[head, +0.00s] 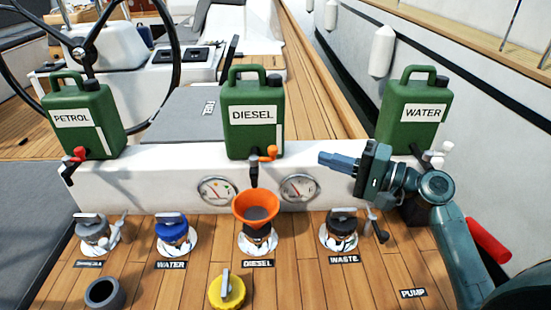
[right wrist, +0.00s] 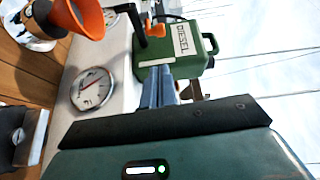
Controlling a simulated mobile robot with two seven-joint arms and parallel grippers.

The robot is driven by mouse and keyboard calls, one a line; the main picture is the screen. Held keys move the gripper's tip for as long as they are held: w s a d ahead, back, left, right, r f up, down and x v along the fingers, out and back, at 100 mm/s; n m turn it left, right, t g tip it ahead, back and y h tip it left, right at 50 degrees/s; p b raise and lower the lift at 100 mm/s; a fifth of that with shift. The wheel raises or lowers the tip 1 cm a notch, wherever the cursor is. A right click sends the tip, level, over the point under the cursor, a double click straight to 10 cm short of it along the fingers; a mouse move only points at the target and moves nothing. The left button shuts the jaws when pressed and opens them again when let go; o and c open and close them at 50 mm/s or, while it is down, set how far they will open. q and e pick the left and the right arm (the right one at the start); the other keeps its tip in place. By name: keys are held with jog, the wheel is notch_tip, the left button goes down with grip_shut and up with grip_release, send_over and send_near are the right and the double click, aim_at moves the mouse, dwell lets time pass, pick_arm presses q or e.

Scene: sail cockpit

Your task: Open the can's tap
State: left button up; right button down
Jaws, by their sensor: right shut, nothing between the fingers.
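The green DIESEL can (head: 254,135) stands upright on the white ledge, between the PETROL can (head: 84,135) and the WATER can (head: 411,135). Its tap has an orange handle (head: 264,154) above a dark spout (head: 254,175). An orange funnel (head: 256,205) sits below it in the diesel filler. My right gripper (head: 324,159) is shut and empty, right of the orange handle and apart from it, fingers pointing left. In the right wrist view the shut fingers (right wrist: 157,88) point at the can (right wrist: 178,50) and its orange handle (right wrist: 157,30). My left gripper is not in view.
The PETROL can has a red tap (head: 75,155), the WATER can a white one (head: 436,155). Two gauges (head: 217,190) (head: 299,188) are on the ledge's front. Deck fillers, a yellow cap (head: 227,291) and a grey cup (head: 104,293) stand on the wooden deck.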

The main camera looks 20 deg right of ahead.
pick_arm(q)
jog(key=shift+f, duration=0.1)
pick_arm(e)
jog(key=shift+s+r, duration=0.1)
jog(key=shift+r, duration=0.25)
pick_arm(q)
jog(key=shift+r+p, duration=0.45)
jog(key=shift+p, duration=0.45)
pick_arm(e)
jog(key=x, duration=1)
jog(key=shift+s+a, duration=0.1)
jog(key=shift+a, duration=0.05)
